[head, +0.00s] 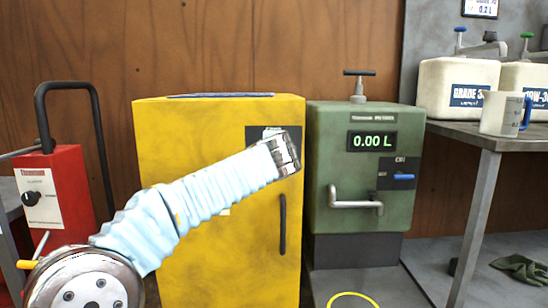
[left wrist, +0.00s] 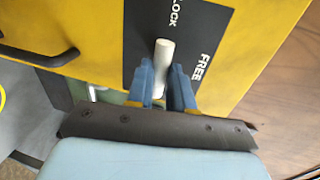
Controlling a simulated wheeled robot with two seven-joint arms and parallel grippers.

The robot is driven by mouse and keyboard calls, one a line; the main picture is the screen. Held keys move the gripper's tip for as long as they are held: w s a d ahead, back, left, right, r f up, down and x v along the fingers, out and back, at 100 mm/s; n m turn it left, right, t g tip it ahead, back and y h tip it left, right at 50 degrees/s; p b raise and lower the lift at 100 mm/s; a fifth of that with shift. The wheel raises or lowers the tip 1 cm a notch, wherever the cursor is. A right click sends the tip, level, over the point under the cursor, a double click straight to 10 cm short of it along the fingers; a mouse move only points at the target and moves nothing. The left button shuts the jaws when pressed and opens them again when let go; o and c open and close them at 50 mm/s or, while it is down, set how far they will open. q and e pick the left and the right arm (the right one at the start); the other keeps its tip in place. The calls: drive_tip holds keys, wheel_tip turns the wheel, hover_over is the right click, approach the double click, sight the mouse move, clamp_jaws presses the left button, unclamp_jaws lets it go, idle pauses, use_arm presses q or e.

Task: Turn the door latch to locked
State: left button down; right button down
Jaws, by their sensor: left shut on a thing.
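The yellow cabinet (head: 165,135) stands in the middle of the head view, its door bearing a dark vertical handle (head: 283,224). A black latch plate (head: 258,134) is at its upper right, partly hidden by my left arm. In the left wrist view the plate (left wrist: 140,35) carries the words LOCK and FREE. The pale latch lever (left wrist: 164,52) sticks out between the two words. My left gripper (left wrist: 162,78) is shut on the lever, with a blue finger on each side. Which setting the lever is at I cannot tell. My right gripper is not in view.
A green dispenser (head: 335,225) reading 0.00 L stands close to the cabinet's right. A table (head: 495,143) at right holds white canisters (head: 440,85) and a mug (head: 497,113).

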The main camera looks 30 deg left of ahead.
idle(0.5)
use_arm(q)
drive_tip(key=c, duration=1)
unclamp_jaws()
drive_tip(key=shift+s, duration=0.1)
drive_tip(key=v, duration=1.3)
drive_tip(key=shift+s+d, duration=0.1)
drive_tip(key=shift+s, duration=0.2)
drive_tip(key=shift+w, duration=0.1)
